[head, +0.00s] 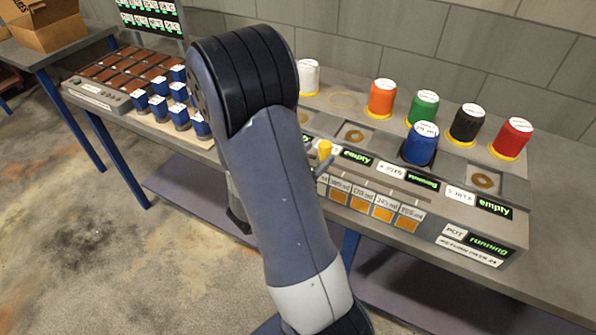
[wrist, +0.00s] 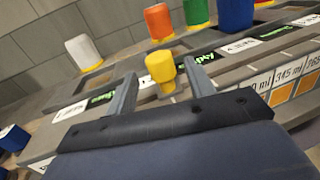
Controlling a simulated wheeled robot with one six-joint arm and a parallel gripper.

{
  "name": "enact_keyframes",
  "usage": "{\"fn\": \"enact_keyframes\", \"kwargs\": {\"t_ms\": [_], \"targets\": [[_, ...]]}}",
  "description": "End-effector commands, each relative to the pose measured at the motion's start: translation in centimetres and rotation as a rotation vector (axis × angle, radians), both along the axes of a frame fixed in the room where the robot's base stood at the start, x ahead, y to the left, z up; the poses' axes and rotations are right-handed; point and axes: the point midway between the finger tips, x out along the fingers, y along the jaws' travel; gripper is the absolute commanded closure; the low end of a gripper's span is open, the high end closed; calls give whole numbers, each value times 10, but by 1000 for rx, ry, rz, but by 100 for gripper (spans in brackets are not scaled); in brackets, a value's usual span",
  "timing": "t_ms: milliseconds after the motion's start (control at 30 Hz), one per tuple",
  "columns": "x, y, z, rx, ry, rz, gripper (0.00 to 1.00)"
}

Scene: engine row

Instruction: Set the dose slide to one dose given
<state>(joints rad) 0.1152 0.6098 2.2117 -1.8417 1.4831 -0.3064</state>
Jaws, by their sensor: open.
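The yellow knob of the dose slide (head: 324,150) stands at the front of the long grey console, just right of my arm. In the wrist view the knob (wrist: 160,67) shows between the two fingers of my gripper (wrist: 162,80). The gripper is open, with a gap on each side of the knob. In the head view my arm hides most of the gripper; one grey finger shows beside the knob. A row of ml labels with orange squares (head: 361,202) runs along the front to the knob's right. The slide's left part is hidden by my arm.
White, orange (head: 382,98), green (head: 423,108), black (head: 467,123) and red (head: 512,138) canisters stand along the console's back. A blue canister (head: 420,144) sits nearer the front. Several small blue pots (head: 180,115) stand on the left. Green-lit signs read "empty" and "running".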

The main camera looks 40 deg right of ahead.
Motion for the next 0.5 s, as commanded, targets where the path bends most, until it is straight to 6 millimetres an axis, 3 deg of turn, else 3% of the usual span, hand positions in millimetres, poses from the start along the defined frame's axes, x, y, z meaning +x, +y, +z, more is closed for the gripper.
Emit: {"fn": "enact_keyframes", "kwargs": {"t_ms": [300, 500], "targets": [[-7, 44, -1, 1, 1, 5, 49], [-10, 61, -1, 0, 0, 1, 49]]}}
